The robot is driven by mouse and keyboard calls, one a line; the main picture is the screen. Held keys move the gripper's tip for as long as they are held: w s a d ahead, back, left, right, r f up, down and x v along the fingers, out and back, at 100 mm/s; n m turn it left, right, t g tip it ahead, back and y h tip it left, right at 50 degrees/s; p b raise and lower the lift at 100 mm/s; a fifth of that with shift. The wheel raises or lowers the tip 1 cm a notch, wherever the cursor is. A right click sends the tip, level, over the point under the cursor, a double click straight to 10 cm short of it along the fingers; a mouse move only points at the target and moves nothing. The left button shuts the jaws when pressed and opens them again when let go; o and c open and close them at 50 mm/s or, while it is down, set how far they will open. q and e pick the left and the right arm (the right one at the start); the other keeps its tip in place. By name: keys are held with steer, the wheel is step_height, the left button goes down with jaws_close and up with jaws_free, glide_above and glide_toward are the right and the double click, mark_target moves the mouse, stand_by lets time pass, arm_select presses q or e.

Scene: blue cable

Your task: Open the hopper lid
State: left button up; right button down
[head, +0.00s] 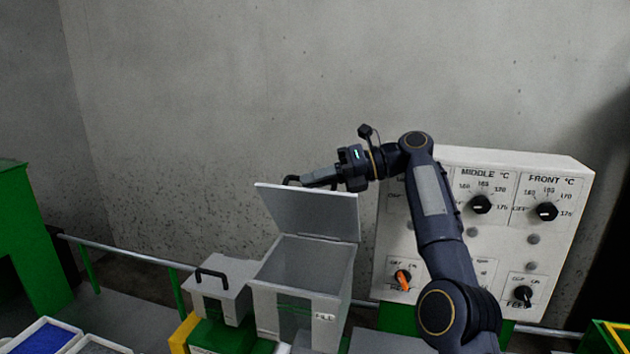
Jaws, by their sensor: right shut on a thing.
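The grey hopper (267,306) stands at the lower middle of the head view, with its inside showing. Its lid (310,211) is tilted up along the hopper's back edge and stands steeply open. My right gripper (298,182) is at the lid's top edge, shut on the dark lid handle (290,180), which is mostly hidden behind the lid and the fingers. My right arm comes up from the lower right and bends over to the left. My left gripper is not in view.
A white control panel (483,246) with black knobs and an orange switch (403,280) stands right of the hopper, partly behind my right arm. A smaller grey box with a black handle (211,275) is left of the hopper. A metal rail (130,250) runs behind. Trays sit lower left.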

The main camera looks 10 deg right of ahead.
steer(key=c, duration=1.5)
jaws_free()
